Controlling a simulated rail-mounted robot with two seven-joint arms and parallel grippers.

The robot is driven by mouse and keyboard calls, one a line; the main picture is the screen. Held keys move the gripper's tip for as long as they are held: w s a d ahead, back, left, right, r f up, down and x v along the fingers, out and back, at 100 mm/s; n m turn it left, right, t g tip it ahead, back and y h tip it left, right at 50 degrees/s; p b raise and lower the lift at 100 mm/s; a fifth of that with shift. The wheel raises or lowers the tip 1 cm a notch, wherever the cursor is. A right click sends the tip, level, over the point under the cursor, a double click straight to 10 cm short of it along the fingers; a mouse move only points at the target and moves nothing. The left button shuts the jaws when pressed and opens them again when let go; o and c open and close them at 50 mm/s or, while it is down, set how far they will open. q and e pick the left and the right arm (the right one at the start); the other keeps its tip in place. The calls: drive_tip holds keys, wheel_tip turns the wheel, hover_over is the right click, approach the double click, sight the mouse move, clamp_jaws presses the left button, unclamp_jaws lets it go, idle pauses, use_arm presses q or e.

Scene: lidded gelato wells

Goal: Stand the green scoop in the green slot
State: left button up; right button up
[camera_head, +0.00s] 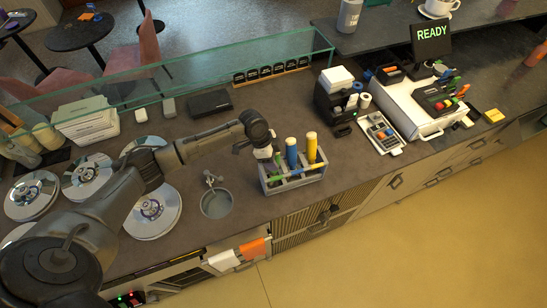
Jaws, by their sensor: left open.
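A grey slotted rack (297,182) stands on the dark counter in the middle of the view. A blue handle (291,152) and a yellow handle (312,147) stand upright in its middle and right parts. A small green piece (277,158) shows at the rack's left part, just below my left gripper (263,153). I cannot tell whether this is the green scoop's handle or part of the rack, and the green slot is not clear. My left gripper is open over the rack's left end, its fingers small and partly hidden. My right gripper is not in view.
A round metal sink (216,203) lies left of the rack. Round well lids (153,211) cover the left counter. A glass screen (180,72) runs along the back. A black printer (336,100) and a card terminal (380,132) stand to the right.

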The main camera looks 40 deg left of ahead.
use_arm(q)
drive_tip(key=w+d+p+v, duration=0.1)
drive_tip(key=p+v, duration=0.6)
drive_tip(key=v, duration=0.2)
drive_tip(key=shift+s+d+r+p, duration=0.2)
drive_tip(key=shift+d+r+p, duration=0.05)
drive_tip(key=shift+r+p, duration=0.1)
idle(0.4)
